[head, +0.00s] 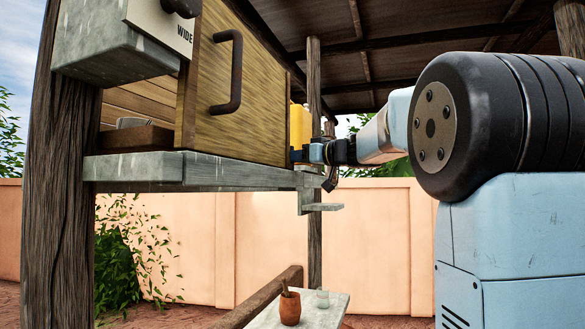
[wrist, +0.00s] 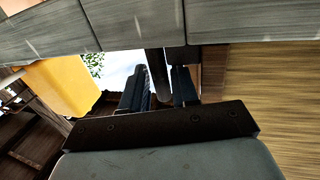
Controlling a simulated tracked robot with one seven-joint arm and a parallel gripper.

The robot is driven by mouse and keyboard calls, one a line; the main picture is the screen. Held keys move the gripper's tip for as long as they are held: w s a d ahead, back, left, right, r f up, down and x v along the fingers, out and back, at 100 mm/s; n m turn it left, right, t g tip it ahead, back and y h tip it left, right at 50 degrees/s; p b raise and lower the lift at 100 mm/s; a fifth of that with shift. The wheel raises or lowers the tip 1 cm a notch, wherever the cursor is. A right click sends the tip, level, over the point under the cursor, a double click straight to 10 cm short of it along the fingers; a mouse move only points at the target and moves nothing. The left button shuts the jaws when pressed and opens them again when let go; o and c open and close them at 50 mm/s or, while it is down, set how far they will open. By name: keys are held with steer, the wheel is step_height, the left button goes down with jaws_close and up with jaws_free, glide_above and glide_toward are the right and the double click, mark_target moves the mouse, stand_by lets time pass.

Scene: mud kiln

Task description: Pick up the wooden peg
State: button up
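I cannot pick out the wooden peg with certainty. A thin brown stick (head: 284,286) stands in a clay cup (head: 290,308) on a low table in the head view; I cannot tell if it is the peg. My gripper (head: 300,154) is at the far end of the grey shelf, beside a yellow object (head: 299,127). In the wrist view my gripper's dark fingers (wrist: 158,92) are apart. A dark rounded bar (wrist: 157,75) shows between them; I cannot tell what it is or whether it lies behind them.
A grey shelf (head: 235,172) carries a wooden door (head: 255,105) with a dark handle (head: 228,72). Wooden posts (head: 60,200) stand nearby. A small table (head: 318,312) is below, with open space above it.

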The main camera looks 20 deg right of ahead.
steer(key=shift+w+a, duration=0.45)
steer(key=shift+w, duration=0.1)
jaws_close()
step_height(320, 180, up, 28)
stand_by(0.8)
